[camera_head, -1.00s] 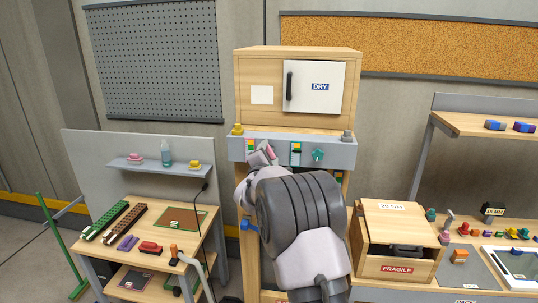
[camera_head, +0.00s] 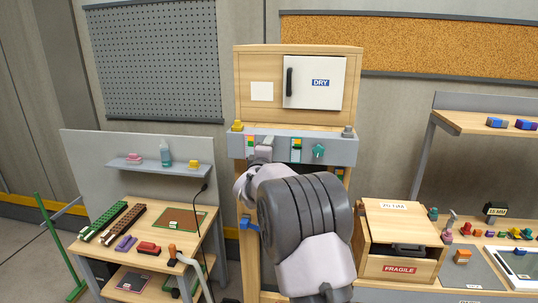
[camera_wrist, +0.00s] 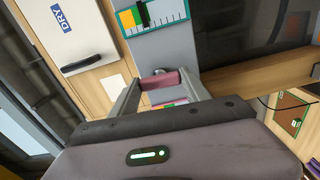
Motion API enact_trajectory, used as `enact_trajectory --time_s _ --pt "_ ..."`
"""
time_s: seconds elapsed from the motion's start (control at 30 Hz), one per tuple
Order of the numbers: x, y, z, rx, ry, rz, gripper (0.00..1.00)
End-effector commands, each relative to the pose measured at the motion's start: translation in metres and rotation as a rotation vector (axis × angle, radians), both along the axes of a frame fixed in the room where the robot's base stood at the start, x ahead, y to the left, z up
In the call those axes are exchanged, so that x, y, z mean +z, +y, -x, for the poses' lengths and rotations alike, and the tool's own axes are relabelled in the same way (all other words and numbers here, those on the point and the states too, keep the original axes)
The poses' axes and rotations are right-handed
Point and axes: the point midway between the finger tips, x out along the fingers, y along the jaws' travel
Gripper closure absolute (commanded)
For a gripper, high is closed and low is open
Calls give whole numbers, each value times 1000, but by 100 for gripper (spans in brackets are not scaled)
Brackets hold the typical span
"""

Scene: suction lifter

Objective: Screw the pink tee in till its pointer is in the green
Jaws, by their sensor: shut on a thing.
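The pink tee (camera_wrist: 163,80) shows in the wrist view as a short mauve-pink crossbar on the grey panel. My gripper (camera_wrist: 161,86) is shut on it, with one finger at each end of the bar. In the head view my gripper (camera_head: 263,148) is at the panel's left part and hides the tee. A coloured scale (camera_head: 250,141) shows just left of my gripper, partly covered by it. In the wrist view only a sliver of this scale (camera_wrist: 176,103) shows behind my gripper. I cannot make out its pointer.
Right along the grey panel (camera_head: 342,150) are a second scale (camera_head: 296,150) with a black pointer and a teal tee (camera_head: 318,151). A cabinet with a white DRY door (camera_head: 315,83) stands above. A yellow piece (camera_head: 237,126) sits on the panel's top left.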

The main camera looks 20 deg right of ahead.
Motion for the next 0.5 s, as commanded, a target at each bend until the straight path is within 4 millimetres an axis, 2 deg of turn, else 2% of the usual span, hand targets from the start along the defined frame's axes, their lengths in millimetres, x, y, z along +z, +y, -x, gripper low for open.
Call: enact_trajectory --time_s 0.5 --pt "-3 0 0 0 -272 -404 86"
